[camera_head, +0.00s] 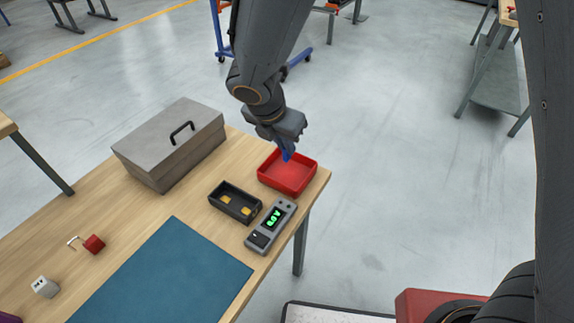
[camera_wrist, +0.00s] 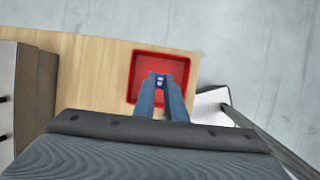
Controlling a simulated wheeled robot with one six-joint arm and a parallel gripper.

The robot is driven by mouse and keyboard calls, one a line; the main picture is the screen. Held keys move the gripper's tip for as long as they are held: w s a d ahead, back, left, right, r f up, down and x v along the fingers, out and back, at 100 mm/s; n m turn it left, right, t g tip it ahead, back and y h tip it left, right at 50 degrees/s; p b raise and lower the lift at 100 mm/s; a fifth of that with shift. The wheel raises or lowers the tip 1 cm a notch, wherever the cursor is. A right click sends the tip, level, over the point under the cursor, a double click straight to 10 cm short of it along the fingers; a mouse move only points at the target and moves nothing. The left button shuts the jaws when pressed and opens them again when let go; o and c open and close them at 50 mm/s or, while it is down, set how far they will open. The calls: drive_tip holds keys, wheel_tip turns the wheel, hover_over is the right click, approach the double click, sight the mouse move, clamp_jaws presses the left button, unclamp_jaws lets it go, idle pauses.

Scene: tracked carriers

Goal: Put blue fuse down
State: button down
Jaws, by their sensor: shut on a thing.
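My gripper (camera_head: 286,155) is shut over the red tray (camera_head: 272,181) near the far right end of the table. Between its fingertips in the wrist view is a small blue and pale piece (camera_wrist: 160,81), which fits the blue fuse. Most of it is hidden by the fingers. The red tray (camera_wrist: 134,80) lies below the fingertips and its visible floor looks empty. The head view does not show clearly whether the held piece touches the tray floor.
A grey toolbox (camera_head: 165,150) stands left of the tray. A black holder (camera_head: 222,206) with yellow parts and a grey meter (camera_head: 259,239) with a green display lie in front.

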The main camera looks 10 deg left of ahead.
sight(285, 159)
drive_tip(key=shift+f, duration=3.2)
drive_tip(key=shift+f+b, duration=0.15)
drive_tip(key=shift+b, duration=0.2)
drive_tip(key=c, duration=1.8)
unclamp_jaws()
drive_tip(key=shift+r, duration=0.4)
drive_tip(key=v, duration=1.1)
drive_tip(key=shift+s+r, duration=0.2)
drive_tip(key=shift+r, duration=0.05)
